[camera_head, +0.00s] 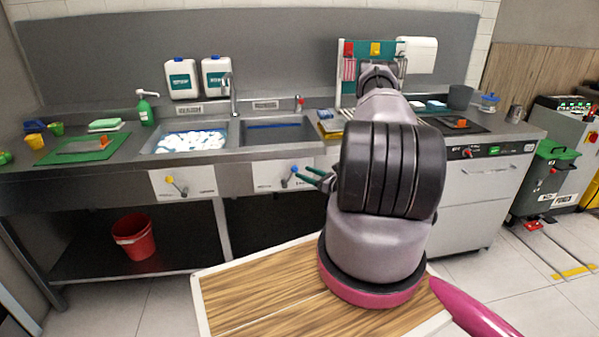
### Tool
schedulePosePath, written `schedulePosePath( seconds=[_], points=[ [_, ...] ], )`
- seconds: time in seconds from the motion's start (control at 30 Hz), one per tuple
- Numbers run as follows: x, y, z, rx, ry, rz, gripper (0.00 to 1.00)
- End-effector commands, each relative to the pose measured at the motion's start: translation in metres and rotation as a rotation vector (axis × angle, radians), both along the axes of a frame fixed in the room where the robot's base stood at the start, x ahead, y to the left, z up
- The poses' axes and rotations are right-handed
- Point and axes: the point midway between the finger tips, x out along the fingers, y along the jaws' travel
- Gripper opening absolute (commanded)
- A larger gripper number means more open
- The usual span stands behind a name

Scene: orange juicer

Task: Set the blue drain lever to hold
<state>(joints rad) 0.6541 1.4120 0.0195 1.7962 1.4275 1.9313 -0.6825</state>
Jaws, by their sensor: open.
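The blue drain lever (288,178) is on a white panel (267,187) on the counter front, below the right sink basin (275,129). Its blue knob points up and slightly right from the pivot. Small labels sit on both sides of the lever, too small to read. My gripper (306,178) is open, with its dark green fingers pointing left toward the lever, just right of the knob. Whether a fingertip touches the lever cannot be told. My arm hides the counter and panel area to the right.
A similar yellow lever (175,184) is on a panel to the left, below the foam-filled left basin (190,141). A red bucket (134,236) stands on the lower shelf. The dishwasher (484,189) stands right of my arm. Floor in front of the counter is partly free.

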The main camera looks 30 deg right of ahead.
Motion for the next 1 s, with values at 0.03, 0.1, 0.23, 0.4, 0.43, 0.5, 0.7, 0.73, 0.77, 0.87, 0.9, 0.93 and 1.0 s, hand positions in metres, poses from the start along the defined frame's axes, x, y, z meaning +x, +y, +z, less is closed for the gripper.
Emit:
schedulePosePath(
  seconds=[0.03, 0.1, 0.23, 0.4, 0.43, 0.5, 0.7, 0.73, 0.77, 0.87, 0.9, 0.93, 1.0],
  points=[
    [0.008, 0.005, 0.000, -0.001, -0.002, 0.004, 0.67],
    [0.017, 0.009, 0.000, -0.002, -0.001, 0.003, 0.67],
    [0.028, 0.013, 0.000, -0.002, 0.000, 0.001, 0.67],
    [0.032, 0.015, 0.000, 0.000, 0.001, 0.001, 0.67],
    [0.032, 0.015, 0.000, 0.000, 0.001, 0.001, 0.67],
    [0.032, 0.015, 0.000, 0.000, 0.001, 0.001, 0.67],
    [0.032, 0.015, 0.000, 0.000, 0.001, 0.001, 0.25],
    [0.032, 0.015, 0.000, 0.000, 0.001, 0.001, 0.13],
    [0.032, 0.015, 0.000, 0.000, 0.001, 0.001, 0.02],
    [0.032, 0.015, 0.000, 0.000, 0.001, 0.001, 0.00],
    [0.032, 0.015, 0.000, 0.000, 0.001, 0.001, 0.00],
    [0.032, 0.015, 0.000, 0.000, 0.001, 0.001, 0.00],
    [0.032, 0.015, 0.000, 0.000, 0.001, 0.001, 0.00]
  ],
)
